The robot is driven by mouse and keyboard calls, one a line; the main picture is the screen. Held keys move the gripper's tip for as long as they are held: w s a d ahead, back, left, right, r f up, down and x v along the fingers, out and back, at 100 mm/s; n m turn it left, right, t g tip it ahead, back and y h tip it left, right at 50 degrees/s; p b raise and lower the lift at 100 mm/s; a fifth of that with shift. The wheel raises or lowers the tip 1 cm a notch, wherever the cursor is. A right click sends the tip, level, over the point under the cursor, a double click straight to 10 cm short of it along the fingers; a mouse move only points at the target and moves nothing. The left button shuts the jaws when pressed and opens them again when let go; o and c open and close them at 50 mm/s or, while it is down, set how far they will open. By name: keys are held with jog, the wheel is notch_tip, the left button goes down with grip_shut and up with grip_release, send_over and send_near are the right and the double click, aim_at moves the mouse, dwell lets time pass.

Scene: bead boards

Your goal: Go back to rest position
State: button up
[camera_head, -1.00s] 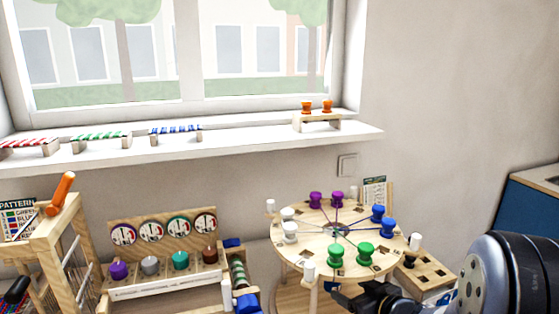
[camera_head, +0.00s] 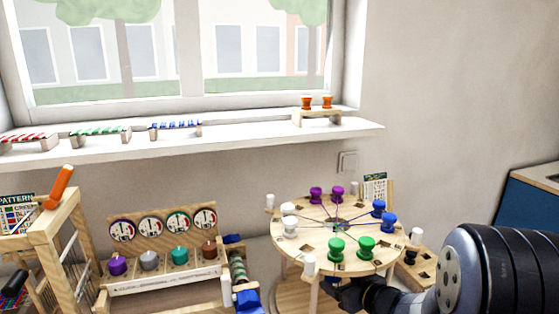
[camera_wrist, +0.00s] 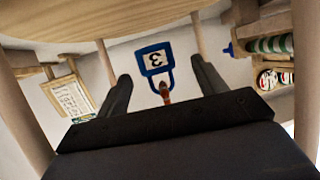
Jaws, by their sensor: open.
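My gripper (camera_wrist: 160,95) shows in the wrist view with its two dark fingers spread apart and nothing between them. Beyond the fingers a blue tag marked 3 (camera_wrist: 155,50) is in view. The round wooden underside (camera_wrist: 90,15) and its posts surround the gripper, so it is low, beneath the round board. In the head view my dark arm reaches in from the lower right, and the fingertips are hidden there. The round bead board (camera_head: 312,238) carries purple, blue, green and white bobbins in pairs.
A wooden rack with round dials and colored knobs (camera_head: 165,262) stands left of the round board. A wooden frame with an orange handle (camera_head: 60,187) is at far left. The white window sill (camera_head: 230,138) holds striped boards and a stand with orange bobbins (camera_head: 318,115).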

jog(key=shift+m+t+h, duration=0.3)
jog(key=shift+m+h, duration=0.4)
jog(key=shift+h, duration=0.1)
jog(key=shift+s+d+r+p, duration=0.15)
jog(key=shift+s+d+p, duration=0.05)
jog(key=shift+s+p, duration=0.9)
jog(key=shift+s+d+r+p, duration=0.1)
jog(key=shift+s+d+p, duration=0.1)
jog(key=shift+s+p, duration=0.9)
jog(key=shift+w+a+f+m+h, duration=0.3)
jog(key=shift+w+f+m+h, duration=0.1)
jog(key=shift+f+m+h, duration=0.15)
